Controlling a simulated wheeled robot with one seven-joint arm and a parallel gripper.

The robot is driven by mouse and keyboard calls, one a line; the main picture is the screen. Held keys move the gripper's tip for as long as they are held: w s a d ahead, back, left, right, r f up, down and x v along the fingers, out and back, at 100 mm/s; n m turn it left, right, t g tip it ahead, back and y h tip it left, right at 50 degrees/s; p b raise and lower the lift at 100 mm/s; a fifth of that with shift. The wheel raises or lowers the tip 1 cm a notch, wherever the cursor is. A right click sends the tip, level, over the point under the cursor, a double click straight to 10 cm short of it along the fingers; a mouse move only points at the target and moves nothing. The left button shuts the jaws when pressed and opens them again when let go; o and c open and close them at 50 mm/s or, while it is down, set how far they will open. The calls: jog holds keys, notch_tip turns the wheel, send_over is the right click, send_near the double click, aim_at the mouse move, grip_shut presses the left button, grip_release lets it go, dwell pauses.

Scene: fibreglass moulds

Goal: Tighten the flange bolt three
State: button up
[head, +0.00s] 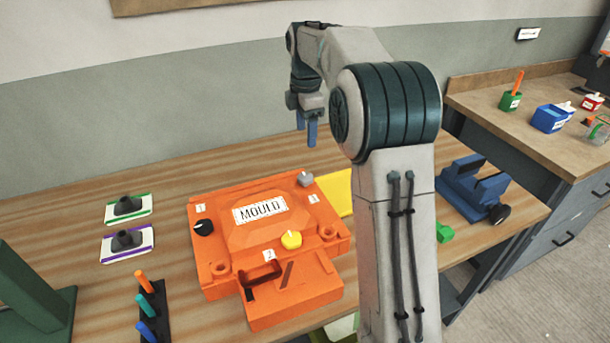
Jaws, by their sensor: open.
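The orange mould (335,240) lies on the wooden table, with a white plate reading MOULD on its raised lid. Three knob-like bolt heads sit around its flange: a black one (203,228) at left, a yellow one (291,240) at front and a grey one (306,179) at back right. Small white number labels lie beside them; the one by the grey head is too small to read surely. My gripper (306,133), with blue fingers pointing down, is open and empty, in the air above and behind the grey head.
A rack with coloured-handled tools (151,312) stands front left. Two cards with black knobs (128,207) lie at left. A blue vise (472,188) is at right.

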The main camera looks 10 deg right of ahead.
aim_at(305, 176)
jog(key=shift+n, duration=0.4)
jog(key=f, duration=0.9)
jog(key=w+f, duration=0.1)
jog(key=f, duration=0.4)
jog(key=shift+f+p, duration=0.3)
jog(key=shift+f, duration=0.05)
jog(key=c, duration=1)
